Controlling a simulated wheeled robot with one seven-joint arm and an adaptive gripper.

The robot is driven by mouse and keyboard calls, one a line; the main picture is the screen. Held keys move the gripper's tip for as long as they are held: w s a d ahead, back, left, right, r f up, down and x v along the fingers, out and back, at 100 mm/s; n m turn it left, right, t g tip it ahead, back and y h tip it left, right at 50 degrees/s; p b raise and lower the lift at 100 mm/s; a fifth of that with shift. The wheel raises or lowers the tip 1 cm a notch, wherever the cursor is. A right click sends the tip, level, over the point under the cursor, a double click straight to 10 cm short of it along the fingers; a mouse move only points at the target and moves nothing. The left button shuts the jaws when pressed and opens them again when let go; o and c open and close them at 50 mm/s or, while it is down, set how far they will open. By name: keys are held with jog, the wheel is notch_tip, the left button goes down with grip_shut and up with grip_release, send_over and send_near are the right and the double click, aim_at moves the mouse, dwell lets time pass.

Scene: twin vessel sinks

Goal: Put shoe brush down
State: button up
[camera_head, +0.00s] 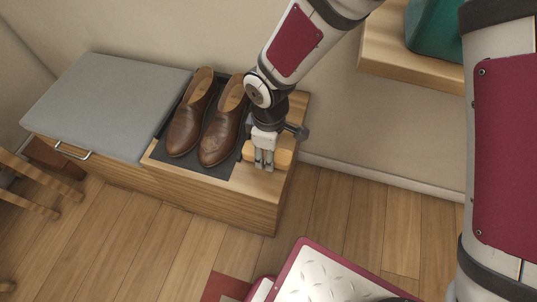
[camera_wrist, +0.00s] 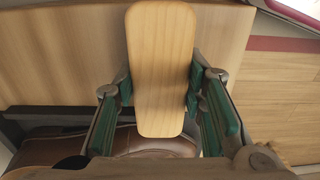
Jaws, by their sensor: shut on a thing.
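The shoe brush shows as a pale wooden block (camera_head: 283,157) at the right end of the wooden bench, beside the brown shoes. It also shows in the wrist view as a long, rounded wooden back (camera_wrist: 160,70) between the fingers. My gripper (camera_head: 264,166) is shut on the brush, with its green-padded fingers (camera_wrist: 160,97) on both sides of it. The brush is over or on the bench's right end; I cannot tell whether it touches the surface. The bristles are hidden.
A pair of brown leather shoes (camera_head: 221,133) stands on a dark mat (camera_head: 185,160) left of my gripper. A grey cushion (camera_head: 105,103) covers the bench's left part. The wooden bench (camera_head: 215,195) has a front edge. A wooden shelf (camera_head: 400,70) with a teal object (camera_head: 436,30) is at upper right.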

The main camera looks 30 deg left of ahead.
jog(key=shift+f, duration=0.75)
jog(key=shift+r, duration=0.1)
jog(key=o, duration=1.2)
notch_tip(320, 180, up, 12)
jog(key=p, duration=0.4)
jog(key=shift+w, duration=0.1)
